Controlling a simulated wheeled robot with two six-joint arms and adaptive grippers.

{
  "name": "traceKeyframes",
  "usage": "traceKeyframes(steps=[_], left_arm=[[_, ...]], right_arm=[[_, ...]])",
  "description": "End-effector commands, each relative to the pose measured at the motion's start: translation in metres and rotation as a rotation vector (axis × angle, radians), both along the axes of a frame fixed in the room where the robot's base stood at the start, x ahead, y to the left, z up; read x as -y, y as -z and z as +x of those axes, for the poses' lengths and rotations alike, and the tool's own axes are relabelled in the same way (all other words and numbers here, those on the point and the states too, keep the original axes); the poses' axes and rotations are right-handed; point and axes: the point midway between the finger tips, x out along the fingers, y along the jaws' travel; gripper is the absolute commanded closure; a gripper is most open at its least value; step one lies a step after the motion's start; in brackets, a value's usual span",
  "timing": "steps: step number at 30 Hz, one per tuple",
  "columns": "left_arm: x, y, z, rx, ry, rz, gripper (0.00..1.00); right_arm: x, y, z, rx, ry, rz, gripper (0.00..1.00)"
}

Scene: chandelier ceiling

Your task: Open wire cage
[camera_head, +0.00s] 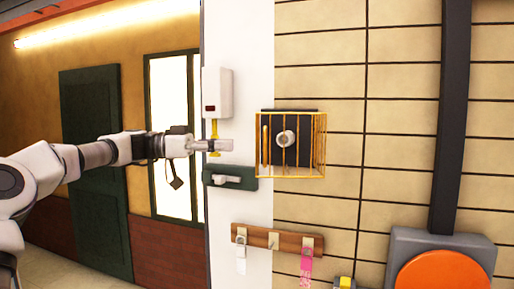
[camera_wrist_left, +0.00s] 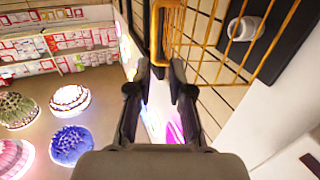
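The wire cage (camera_head: 318,145) has thin yellow bars and is fixed on the tiled wall, right of centre in the head view. Inside it are a dark panel (camera_head: 305,128) and a round white knob (camera_head: 285,138). In the wrist view the cage (camera_wrist_left: 205,50) fills the upper right, and its thicker yellow handle (camera_wrist_left: 155,32) stands just beyond my fingertips. My left gripper (camera_head: 228,145) points right toward the cage, with a gap between them in the head view. In the wrist view the left gripper (camera_wrist_left: 160,72) is open, with nothing visible between its fingers. My right gripper is not in view.
A white box (camera_head: 217,92) with a yellow part hangs above my left gripper. Below is a dark green plate with a light handle (camera_head: 230,180). A wooden hook rack (camera_head: 285,242) is under the cage; an orange disc (camera_head: 445,274) is at lower right.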

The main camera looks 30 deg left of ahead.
Motion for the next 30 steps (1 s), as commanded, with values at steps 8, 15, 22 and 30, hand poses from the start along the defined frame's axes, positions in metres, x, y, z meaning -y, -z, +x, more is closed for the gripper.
traceKeyframes(steps=[8,15,22,30], left_arm=[[-0.005,0.0,-0.005,0.0,0.001,-0.001,0.8],[-0.005,0.0,-0.005,-0.001,0.001,-0.001,0.8],[-0.01,0.0,-0.008,0.001,0.0,-0.002,0.8],[-0.058,0.0,-0.042,0.004,-0.002,-0.003,0.8]], right_arm=[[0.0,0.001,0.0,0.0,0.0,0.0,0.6],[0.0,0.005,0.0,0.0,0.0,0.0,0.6],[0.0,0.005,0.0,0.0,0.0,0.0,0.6],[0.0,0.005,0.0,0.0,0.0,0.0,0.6]])
